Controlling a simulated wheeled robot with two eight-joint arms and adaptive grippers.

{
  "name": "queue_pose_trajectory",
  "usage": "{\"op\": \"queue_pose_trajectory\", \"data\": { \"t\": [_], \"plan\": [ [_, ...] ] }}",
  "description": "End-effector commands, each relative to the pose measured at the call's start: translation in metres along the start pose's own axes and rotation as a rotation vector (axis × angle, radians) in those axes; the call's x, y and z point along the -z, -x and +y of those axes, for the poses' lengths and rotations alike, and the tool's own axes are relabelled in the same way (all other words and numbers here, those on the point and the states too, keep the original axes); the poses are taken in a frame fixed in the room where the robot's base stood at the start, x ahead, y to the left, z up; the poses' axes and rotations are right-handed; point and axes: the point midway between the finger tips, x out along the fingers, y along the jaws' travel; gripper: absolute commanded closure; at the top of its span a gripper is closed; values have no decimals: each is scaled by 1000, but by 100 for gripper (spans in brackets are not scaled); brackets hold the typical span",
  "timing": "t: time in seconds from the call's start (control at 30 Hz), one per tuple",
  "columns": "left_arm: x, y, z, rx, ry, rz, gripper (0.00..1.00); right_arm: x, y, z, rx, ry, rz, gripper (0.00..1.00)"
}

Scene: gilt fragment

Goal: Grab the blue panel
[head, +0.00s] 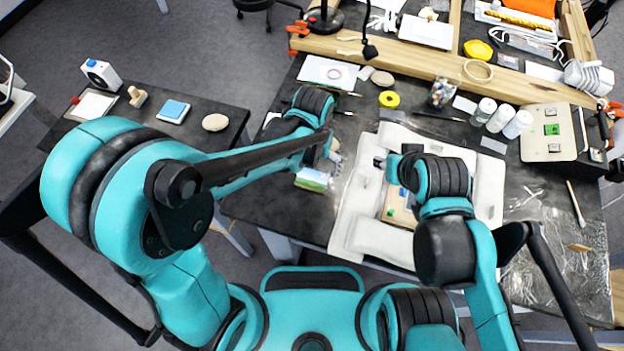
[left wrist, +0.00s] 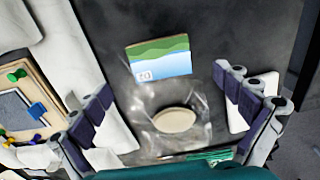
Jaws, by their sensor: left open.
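A flat panel with blue, green and white bands (left wrist: 160,58) lies on the dark table in the left wrist view. In the head view its blue and green part (head: 312,178) shows just below my left gripper (head: 325,157). In the left wrist view the fingers of my left gripper (left wrist: 165,95) are spread wide and empty, with the panel ahead of the gap between them and apart from them. My right gripper (head: 388,164) is over the white padded frame, mostly hidden by its own arm, so its jaws are unclear.
A clear plastic bag with an oval disc (left wrist: 174,120) lies between my left fingers, close to the panel. The white padded frame (head: 353,215) holds a wooden board (head: 400,213). A side table at left carries a blue-topped block (head: 174,110).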

Motion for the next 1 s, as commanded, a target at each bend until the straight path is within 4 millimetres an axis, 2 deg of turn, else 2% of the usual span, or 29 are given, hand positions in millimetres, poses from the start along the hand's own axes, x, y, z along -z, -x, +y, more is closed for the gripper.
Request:
{"op": "queue_pose_trajectory", "data": {
  "t": [0.2,0.3,0.6,0.67,0.8,0.83,1.0],
  "plan": [
    [-2,-36,-1,0,1,1,0,-11,-15,0,0,0,0,60],
    [-2,-47,-1,0,1,1,0,-13,-18,0,0,0,0,60],
    [-2,-51,-1,0,1,2,0,-13,-18,0,0,0,0,60],
    [-2,-51,-1,0,1,2,13,-13,-18,0,0,0,0,60],
    [-2,-51,-1,0,1,2,50,-13,-18,0,0,0,0,60],
    [-2,-51,-1,0,1,2,53,-13,-18,0,0,0,0,60],
    [-2,-51,-1,0,1,2,53,-13,-18,0,0,0,0,60]
  ]
}}
